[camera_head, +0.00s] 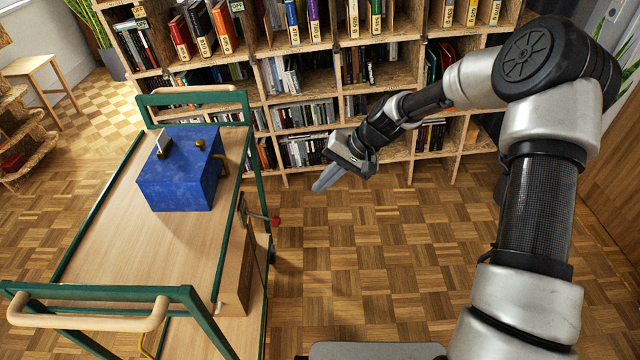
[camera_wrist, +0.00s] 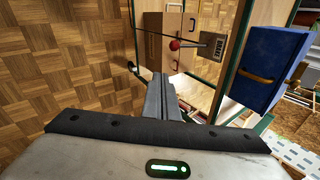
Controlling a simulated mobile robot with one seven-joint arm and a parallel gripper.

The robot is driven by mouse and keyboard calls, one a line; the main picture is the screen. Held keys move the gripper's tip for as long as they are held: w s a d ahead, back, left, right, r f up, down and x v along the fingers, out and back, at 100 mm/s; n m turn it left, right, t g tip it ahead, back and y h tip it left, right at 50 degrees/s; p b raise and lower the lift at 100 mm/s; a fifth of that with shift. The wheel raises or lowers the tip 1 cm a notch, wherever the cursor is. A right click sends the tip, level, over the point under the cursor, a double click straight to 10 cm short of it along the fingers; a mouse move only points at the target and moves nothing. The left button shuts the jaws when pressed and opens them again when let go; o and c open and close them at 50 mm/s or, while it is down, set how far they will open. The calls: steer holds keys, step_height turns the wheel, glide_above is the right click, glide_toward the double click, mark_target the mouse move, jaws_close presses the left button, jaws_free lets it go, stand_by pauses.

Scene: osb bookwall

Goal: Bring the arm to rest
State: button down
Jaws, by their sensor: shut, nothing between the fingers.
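My gripper (camera_head: 322,184) hangs over the parquet floor, between the cart and the bookshelf in the head view. My arm reaches in from the right side of that view and bends down to the left. In the wrist view my gripper (camera_wrist: 160,90) shows its fingers pressed together. They are shut with nothing between them. The fingers look apart from the cart and the shelf in the head view.
A green-framed wooden cart (camera_head: 110,235) stands on the left with a blue box (camera_head: 180,185) on top. A red knob (camera_head: 276,221) sticks out at its right side. A bookshelf (camera_head: 262,105) full of books runs along the back. The parquet floor (camera_head: 370,265) in the middle is clear.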

steer(key=s+d+r+n+t+h, duration=0.1)
steer(key=s+d+r+h, duration=0.15)
steer(key=s+r, duration=0.3)
steer(key=s+d+r+h, duration=0.1)
steer(key=s+d+r, duration=0.3)
steer(key=r, duration=0.3)
steer(key=s+d+r+n+t+h, duration=0.1)
steer(key=s+d+r+h, duration=0.2)
steer(key=r, duration=0.4)
steer(key=s+d+r+t, duration=0.2)
steer(key=s+d+r, duration=0.1)
steer(key=s, duration=0.6)
steer(key=s+d+r+t, duration=0.1)
steer(key=s+d+r, duration=0.2)
steer(key=s, duration=0.5)
step_height(320, 180, up, 20)
steer(key=p, duration=2)
steer(key=shift+m, duration=0.4)
steer(key=shift+r, duration=0.1)
